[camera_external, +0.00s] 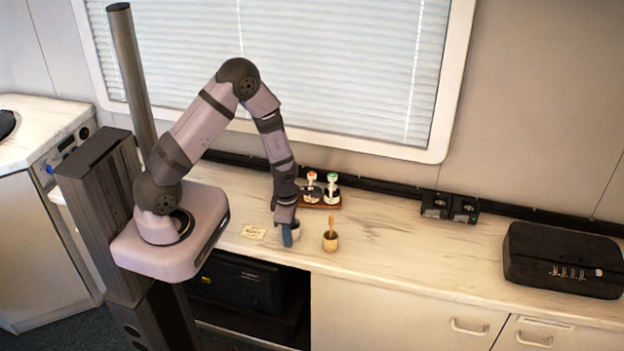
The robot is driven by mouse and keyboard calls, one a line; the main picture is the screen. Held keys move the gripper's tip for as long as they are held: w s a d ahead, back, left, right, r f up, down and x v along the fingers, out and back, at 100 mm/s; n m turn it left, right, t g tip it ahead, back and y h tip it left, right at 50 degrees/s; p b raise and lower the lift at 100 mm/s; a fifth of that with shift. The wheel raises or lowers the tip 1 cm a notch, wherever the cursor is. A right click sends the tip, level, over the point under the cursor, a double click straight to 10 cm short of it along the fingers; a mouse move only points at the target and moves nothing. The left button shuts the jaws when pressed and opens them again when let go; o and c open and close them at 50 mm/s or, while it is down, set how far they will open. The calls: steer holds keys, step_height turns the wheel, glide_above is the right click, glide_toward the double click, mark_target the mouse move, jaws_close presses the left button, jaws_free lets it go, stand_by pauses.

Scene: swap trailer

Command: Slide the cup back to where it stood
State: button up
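A small pale cup (296,229) stands on the counter, partly hidden behind my gripper (288,238). My gripper points down at the cup's left front side, and its blue-grey fingers touch or nearly touch it. I cannot tell whether the fingers are open or shut, or whether they grip the cup. A tan cup (330,244) with a brown stick (331,233) in it stands upright just to the right, apart from my gripper.
A small paper note (254,232) lies left of my gripper. A black twin unit (450,207) and a black combination-lock case (564,258) are to the right. The counter between is clear.

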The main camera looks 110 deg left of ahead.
step_height(320, 180, up, 7)
steer(key=shift+d+r+b, duration=0.15)
steer(key=shift+d+b, duration=0.15)
stand_by(0.5)
stand_by(0.4)
steer(key=s+d+r+m+g+h, duration=0.1)
steer(key=s+d+m+h, duration=0.15)
steer(key=d+m, duration=0.7)
steer(key=s+d+r+m+g+h, duration=0.15)
steer(key=s+m, duration=0.25)
steer(key=m, duration=1.3)
steer(key=w+d+r+m+t+y, duration=0.1)
steer(key=w+d+r+m, duration=0.3)
steer(key=d, duration=0.4)
steer(key=w+d+r+m+t+y, duration=0.1)
steer(key=w+d+r+m+y, duration=0.1)
steer(key=w+d+m, duration=0.3)
steer(key=d+r+m, duration=0.1)
steer(key=d, duration=0.2)
steer(key=shift+d+r+m+t, duration=0.35)
